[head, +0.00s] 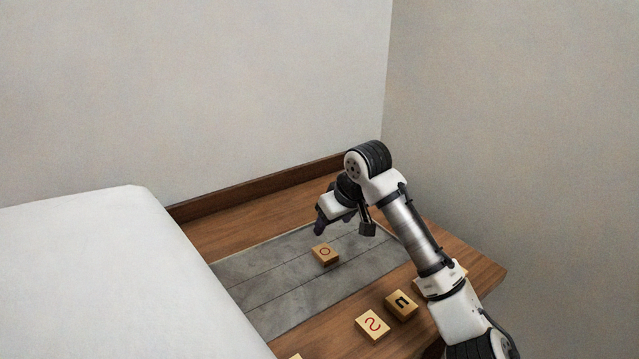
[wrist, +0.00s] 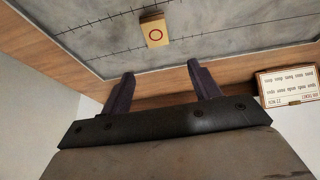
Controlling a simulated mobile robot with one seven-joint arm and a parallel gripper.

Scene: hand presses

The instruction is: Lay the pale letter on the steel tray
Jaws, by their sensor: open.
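The grey steel tray (head: 290,290) lies on the wooden bench and also fills the top of the wrist view (wrist: 220,40). One tan block with a red O (head: 325,253) lies on it; it also shows in the wrist view (wrist: 155,31). The palest block, with a red S-like letter (head: 373,325), lies on bare wood in front of the tray. My gripper (wrist: 161,80) is open, with nothing between its fingers. It is above the tray's back part, apart from the O block. In the head view its fingertips are small and dark.
A tan block with a dark letter (head: 401,304) lies right of the palest one. Another block is partly hidden by my arm, and one (head: 294,356) is cut off at the bottom edge. A printed card (wrist: 286,86) is at the right of the wrist view. A large white surface (head: 110,270) stands left.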

